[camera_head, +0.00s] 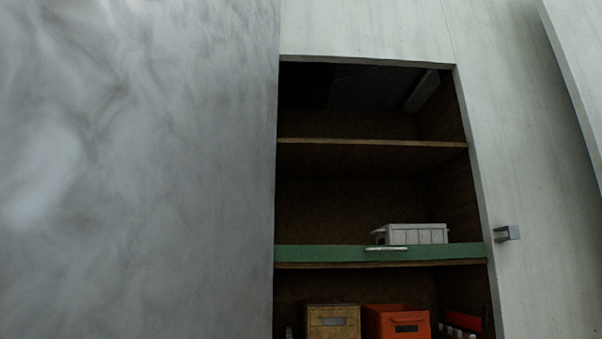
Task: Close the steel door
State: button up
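A large grey, cloudy-patterned metal panel (140,170) fills the left part of the head view. It looks like the steel door, standing open beside the cabinet opening. Its left, top and bottom edges are out of view, and no handle shows on it. The pale cabinet front (370,30) frames the opening, with dark brown wooden shelves (370,144) inside. My gripper is not in view.
A green strip (330,254) with a metal handle runs along the middle shelf, and a white basket (420,234) stands there. Below are a yellowish box (332,322) and an orange bin (398,322). A small metal block (507,233) sticks out right of the opening.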

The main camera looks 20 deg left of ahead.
aim_at(138, 138)
jog(key=k+j+z, duration=0.1)
jog(key=k+j, duration=0.35)
jog(key=k, duration=0.15)
jog(key=k+j, duration=0.15)
jog(key=j, duration=0.25)
jog(key=k+j+z, duration=0.1)
jog(key=j, duration=0.25)
jog(key=k+j, duration=0.1)
jog(key=j, duration=0.3)
jog(key=k+j, duration=0.15)
jog(key=j, duration=0.25)
jog(key=k+j+z, duration=0.1)
jog(key=j, duration=0.3)
jog(key=k+j, duration=0.15)
jog(key=j, duration=0.2)
jog(key=k+j, duration=0.1)
jog(key=j, duration=0.3)
jog(key=i+j+z, duration=0.25)
jog(key=i+j, duration=0.25)
jog(key=i+j+u, duration=0.25)
jog(key=k+z, duration=0.25)
jog(key=i+l, duration=0.05)
